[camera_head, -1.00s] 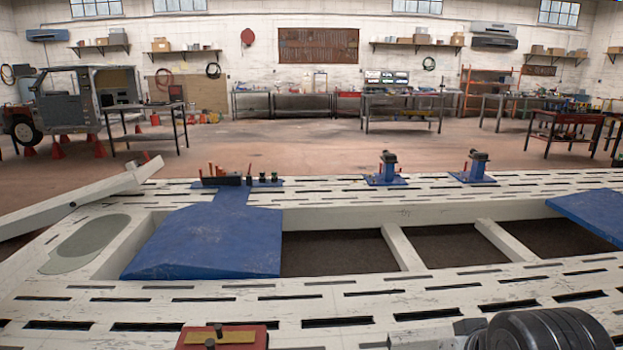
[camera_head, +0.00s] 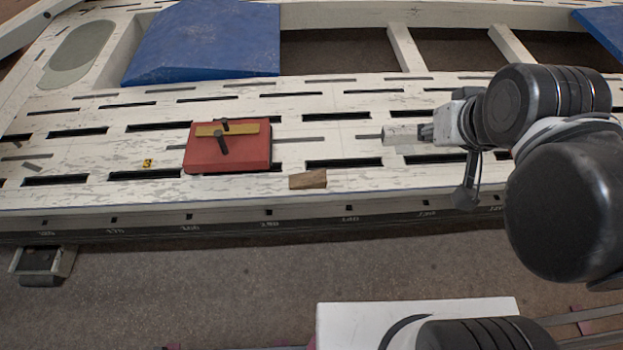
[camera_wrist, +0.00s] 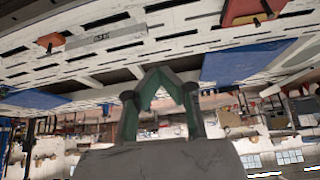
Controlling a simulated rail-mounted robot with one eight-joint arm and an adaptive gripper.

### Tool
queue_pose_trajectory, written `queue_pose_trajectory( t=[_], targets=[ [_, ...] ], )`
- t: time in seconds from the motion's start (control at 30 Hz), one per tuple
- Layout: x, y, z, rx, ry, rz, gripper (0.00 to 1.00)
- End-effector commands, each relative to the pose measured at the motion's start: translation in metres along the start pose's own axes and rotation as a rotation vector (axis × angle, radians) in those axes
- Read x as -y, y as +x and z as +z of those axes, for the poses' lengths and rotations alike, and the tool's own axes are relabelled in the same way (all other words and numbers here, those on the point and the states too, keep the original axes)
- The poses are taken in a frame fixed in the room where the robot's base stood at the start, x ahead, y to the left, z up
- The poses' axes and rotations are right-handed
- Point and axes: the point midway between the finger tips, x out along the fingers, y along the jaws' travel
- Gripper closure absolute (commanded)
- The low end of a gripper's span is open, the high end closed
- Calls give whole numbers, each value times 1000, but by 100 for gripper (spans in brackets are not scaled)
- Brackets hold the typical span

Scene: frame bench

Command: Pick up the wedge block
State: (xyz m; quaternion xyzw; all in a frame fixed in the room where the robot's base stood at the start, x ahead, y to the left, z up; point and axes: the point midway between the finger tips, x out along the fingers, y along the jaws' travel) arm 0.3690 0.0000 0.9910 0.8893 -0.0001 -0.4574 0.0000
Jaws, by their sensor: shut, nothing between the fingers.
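A small brown wooden block (camera_head: 308,180), which looks like the wedge block, lies on the white slotted frame bench (camera_head: 345,183) near its front edge in the head view. It is just right of and in front of a red box. My gripper (camera_head: 427,132) is up and to the right of the block, apart from it. In the wrist view my gripper (camera_wrist: 165,75) has its dark green fingers together with nothing between them. That view is upside down. An orange-brown piece (camera_wrist: 51,40) shows there at upper left; I cannot tell whether it is the same block.
The red box (camera_head: 228,150) with a brass bar and dark handle sits left of the block. Blue plates (camera_head: 205,45) lie farther back. A yellow tag marked 3 (camera_head: 147,162) is at left. The bench top right of the block is mostly clear.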

Motion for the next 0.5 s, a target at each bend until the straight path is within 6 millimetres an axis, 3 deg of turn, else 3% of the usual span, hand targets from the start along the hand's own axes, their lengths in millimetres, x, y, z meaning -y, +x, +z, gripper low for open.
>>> queue_pose_trajectory(
  t=[0.37, 0.5],
  targets=[
    [0, 0, 0, 0, 0, 0, 100],
    [0, 0, 0, 0, 0, 0, 84]
  ],
)
